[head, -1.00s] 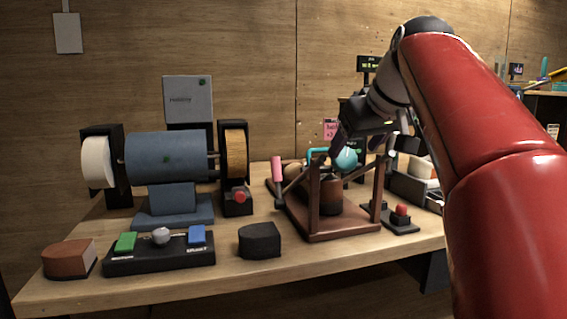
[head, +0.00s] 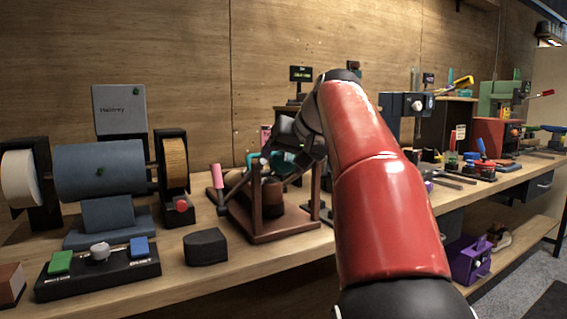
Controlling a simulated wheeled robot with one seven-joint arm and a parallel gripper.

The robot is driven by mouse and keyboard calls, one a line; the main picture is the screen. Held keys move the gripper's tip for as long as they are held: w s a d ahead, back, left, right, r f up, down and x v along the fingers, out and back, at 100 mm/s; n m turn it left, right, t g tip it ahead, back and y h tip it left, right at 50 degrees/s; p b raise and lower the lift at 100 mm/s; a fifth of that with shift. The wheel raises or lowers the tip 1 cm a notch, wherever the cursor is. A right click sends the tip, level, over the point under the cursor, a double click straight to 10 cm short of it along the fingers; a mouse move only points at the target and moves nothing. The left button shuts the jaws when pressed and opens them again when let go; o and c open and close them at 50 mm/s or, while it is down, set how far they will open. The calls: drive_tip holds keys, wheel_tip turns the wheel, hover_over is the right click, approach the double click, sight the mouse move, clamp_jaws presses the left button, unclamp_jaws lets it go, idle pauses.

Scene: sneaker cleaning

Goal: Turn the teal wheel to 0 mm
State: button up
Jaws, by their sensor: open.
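A teal rounded part (head: 283,161), which looks like the teal wheel, sits at the top of a brown wooden frame stand (head: 290,222) on the bench. A teal bar (head: 252,159) is just left of it. My gripper (head: 270,157) is at the top of this stand, pointing down and left, close to the teal part. Its jaws are open. The fingers partly hide the teal part, and I cannot tell whether they touch it or are around it. No millimetre scale is readable.
A blue grinder motor (head: 98,171) with a white wheel and a tan wheel stands left. A button box (head: 98,271) and a black block (head: 206,247) are at the front edge. A small dark display (head: 301,73) stands behind; its text is unreadable. More tools line the bench right.

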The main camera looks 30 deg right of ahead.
drive_tip(key=c, duration=1)
drive_tip(key=shift+o, duration=0.2)
drive_tip(key=n, duration=0.4)
drive_tip(key=shift+a+h, duration=0.1)
drive_tip(key=shift+h, duration=0.3)
drive_tip(key=o, duration=1)
drive_tip(key=shift+c, duration=0.2)
drive_tip(key=p+v, duration=0.1)
drive_tip(key=v, duration=0.6)
drive_tip(key=shift+s+r, duration=0.25)
drive_tip(key=shift+r, duration=0.1)
